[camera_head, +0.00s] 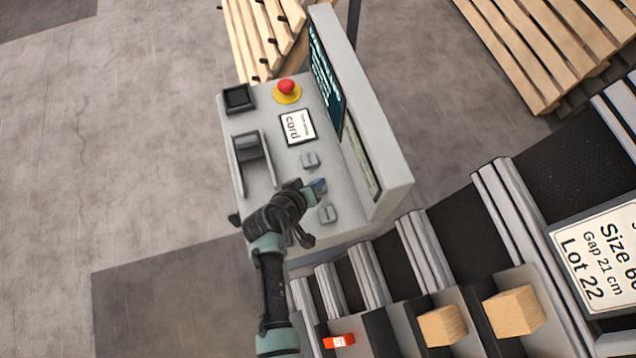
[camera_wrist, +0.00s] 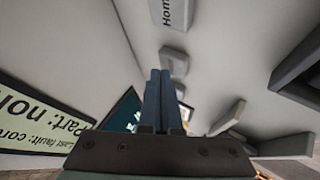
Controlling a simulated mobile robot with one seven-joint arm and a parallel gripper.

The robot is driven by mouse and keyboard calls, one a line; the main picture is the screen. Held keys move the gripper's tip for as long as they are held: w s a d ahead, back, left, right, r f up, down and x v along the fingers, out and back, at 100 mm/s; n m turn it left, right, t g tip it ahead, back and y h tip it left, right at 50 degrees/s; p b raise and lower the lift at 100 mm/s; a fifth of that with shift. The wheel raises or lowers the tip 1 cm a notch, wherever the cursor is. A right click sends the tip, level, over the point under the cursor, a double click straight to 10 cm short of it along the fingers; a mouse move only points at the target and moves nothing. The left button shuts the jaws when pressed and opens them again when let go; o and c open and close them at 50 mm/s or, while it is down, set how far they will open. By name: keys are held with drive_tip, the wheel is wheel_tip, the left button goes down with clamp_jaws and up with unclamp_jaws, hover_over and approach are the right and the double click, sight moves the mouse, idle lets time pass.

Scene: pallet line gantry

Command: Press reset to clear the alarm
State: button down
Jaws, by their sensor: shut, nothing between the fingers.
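The grey control console (camera_head: 262,185) carries two small grey knobs or buttons, one farther (camera_head: 310,160) and one nearer (camera_head: 327,214). I cannot read which control is reset. My gripper (camera_head: 319,186) is shut and empty, its bluish fingertips low over the panel between these two in the head view. In the wrist view the closed fingers (camera_wrist: 160,74) point at the panel, with a grey button (camera_wrist: 175,60) just past their tips. I cannot tell whether they touch. A label reading "Hom…" (camera_wrist: 172,12) lies above it.
A red mushroom button on a yellow base (camera_head: 286,88), a "cord" card (camera_head: 297,127), a black square switch (camera_head: 238,98) and a raised bracketed control (camera_head: 248,147) are also on the panel. The upright display housing (camera_head: 375,130) walls its right side.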

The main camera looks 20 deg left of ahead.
drive_tip(key=shift+f+b, duration=0.45)
idle(0.6)
drive_tip(key=shift+r, duration=0.1)
drive_tip(key=shift+r+p, duration=0.75)
drive_tip(key=shift+r, duration=0.1)
wheel_tip(320, 180, up, 5)
drive_tip(key=p, duration=0.4)
idle(0.8)
